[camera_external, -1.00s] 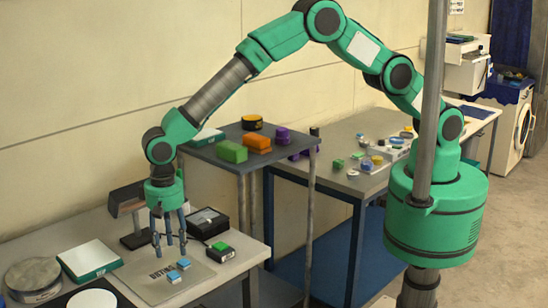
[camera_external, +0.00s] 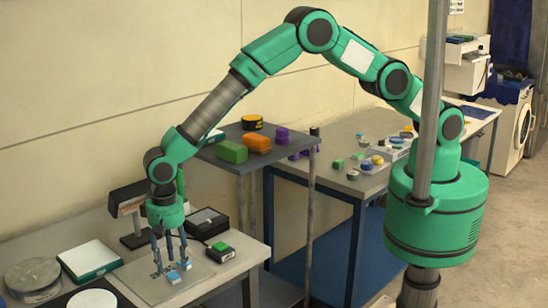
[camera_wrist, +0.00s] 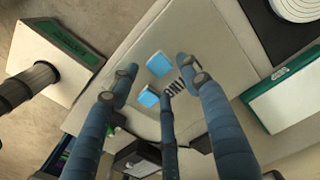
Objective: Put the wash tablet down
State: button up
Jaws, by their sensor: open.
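Two light blue blocks, apparently wash tablets, lie close together on a grey mat (camera_wrist: 115,97) with dark lettering. In the wrist view one tablet (camera_wrist: 158,64) is farther up and the other tablet (camera_wrist: 148,97) lies just below it. In the external view they show as a rear tablet (camera_external: 185,265) and a front tablet (camera_external: 174,277). My gripper (camera_external: 172,266) points down with its blue fingers spread low around the tablets. It is open, and I see no finger closed on either tablet. Whether a fingertip touches one I cannot tell.
A small black box with a green top (camera_external: 220,252) stands right of the mat. A black case (camera_external: 206,223) is behind it. A green-edged white tray (camera_external: 90,260), a round grey tin (camera_external: 33,278) and a white disc (camera_external: 92,299) are to the left.

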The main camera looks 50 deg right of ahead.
aim_at(173, 273)
jog(key=shift+w+f, duration=0.1)
jog(key=shift+f, duration=1.95)
jog(key=c, duration=1)
jog(key=shift+r, duration=0.1)
jog(key=shift+a+r, duration=0.1)
jog(key=shift+r, duration=0.6)
notch_tip(173, 273, up, 2)
jog(key=s+d, duration=0.3)
jog(key=d, duration=0.4)
jog(key=s+d+r+b, duration=0.1)
jog(key=s+d, duration=0.3)
jog(key=d, duration=0.3)
jog(key=shift+s+d+r, duration=0.15)
jog(key=shift+d+r, duration=0.05)
